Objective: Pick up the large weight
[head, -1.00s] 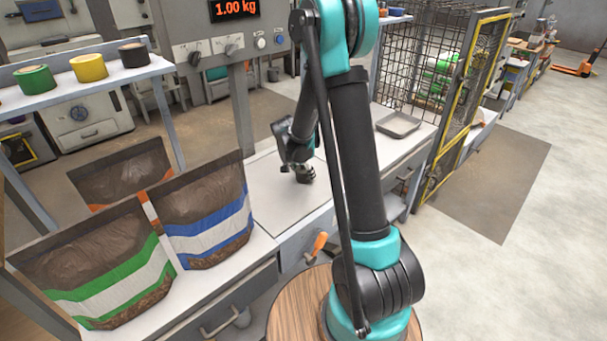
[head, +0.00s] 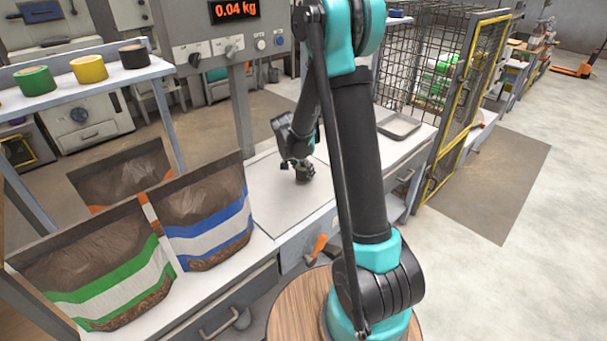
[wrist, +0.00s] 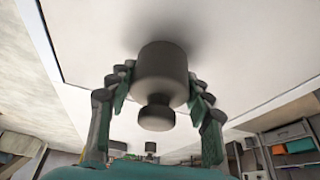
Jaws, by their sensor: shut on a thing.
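The large weight (wrist: 162,72) is a dark grey cylinder with a narrower neck and knob. In the wrist view it sits between the two fingers of my gripper (wrist: 160,86), which are shut on its sides. A soft shadow lies on the pale plate around its far end; I cannot tell how wide any gap is. In the head view my gripper (head: 301,168) is low over the pale scale plate (head: 268,205), and the weight is too small and dark there to tell apart from the fingers. The display (head: 234,10) reads 0.04 kg.
Two bags, one green-banded (head: 105,270) and one blue-banded (head: 208,225), stand left of the plate. A shallow metal tray (head: 400,126) lies to the right, near a yellow-framed mesh gate (head: 465,100). Tape rolls (head: 88,68) sit on the left shelf. A small dark knobbed thing (wrist: 151,148) shows beyond.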

